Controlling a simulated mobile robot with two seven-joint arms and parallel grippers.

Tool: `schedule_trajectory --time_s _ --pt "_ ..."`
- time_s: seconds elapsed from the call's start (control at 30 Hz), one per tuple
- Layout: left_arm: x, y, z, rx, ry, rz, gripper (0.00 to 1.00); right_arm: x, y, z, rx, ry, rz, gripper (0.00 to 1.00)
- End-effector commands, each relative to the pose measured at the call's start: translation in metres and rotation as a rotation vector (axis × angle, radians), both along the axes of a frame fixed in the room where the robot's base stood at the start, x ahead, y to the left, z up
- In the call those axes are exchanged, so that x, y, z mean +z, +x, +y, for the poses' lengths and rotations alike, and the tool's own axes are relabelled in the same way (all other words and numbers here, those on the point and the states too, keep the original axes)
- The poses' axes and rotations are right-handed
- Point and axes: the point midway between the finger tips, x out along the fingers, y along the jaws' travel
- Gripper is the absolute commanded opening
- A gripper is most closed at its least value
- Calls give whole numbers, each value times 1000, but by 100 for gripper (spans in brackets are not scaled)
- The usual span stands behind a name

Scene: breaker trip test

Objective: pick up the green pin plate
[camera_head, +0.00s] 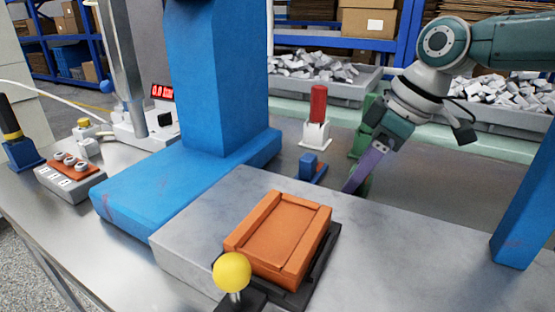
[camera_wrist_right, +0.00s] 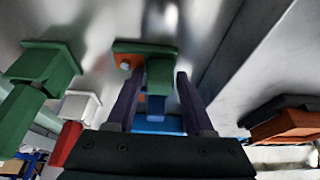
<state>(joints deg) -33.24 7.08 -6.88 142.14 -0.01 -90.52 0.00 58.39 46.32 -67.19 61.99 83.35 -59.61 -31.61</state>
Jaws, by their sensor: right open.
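A green piece with a block-like grip, which I take for the green pin plate (camera_wrist_right: 160,72), shows between my fingers in the right wrist view. In the head view its green (camera_head: 364,186) shows only in part beside my right gripper (camera_head: 350,186), which hides the rest. My right gripper's purple fingers (camera_wrist_right: 157,103) are open on both sides of the grip; whether they touch it I cannot tell. A second green piece (camera_wrist_right: 42,68) stands to the left in the wrist view; it shows behind my gripper in the head view (camera_head: 361,138). My left gripper is not in view.
A red-handled white piece (camera_head: 317,118) and a small blue-and-orange piece (camera_head: 310,165) stand nearby. An orange tray (camera_head: 282,238) lies on the grey block, beside a yellow knob (camera_head: 231,271). Blue posts (camera_head: 215,85) (camera_head: 527,205) rise on both sides. Bins of grey scrap (camera_head: 325,72) stand behind.

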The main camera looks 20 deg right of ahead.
Motion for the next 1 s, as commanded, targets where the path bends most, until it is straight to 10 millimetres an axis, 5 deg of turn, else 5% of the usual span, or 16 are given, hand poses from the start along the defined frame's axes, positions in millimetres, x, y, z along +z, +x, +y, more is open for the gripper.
schedule_trajectory --time_s 0.13,0.6,1.0 --pt "0 0 0 -2 2 0 50 1 0 0 0 0 0 52" --pt "0 0 0 -1 0 0 50 1 0 0 0 0 0 0" --pt "0 0 -2 5 -9 0 50 1 0 0 0 0 -1 0"
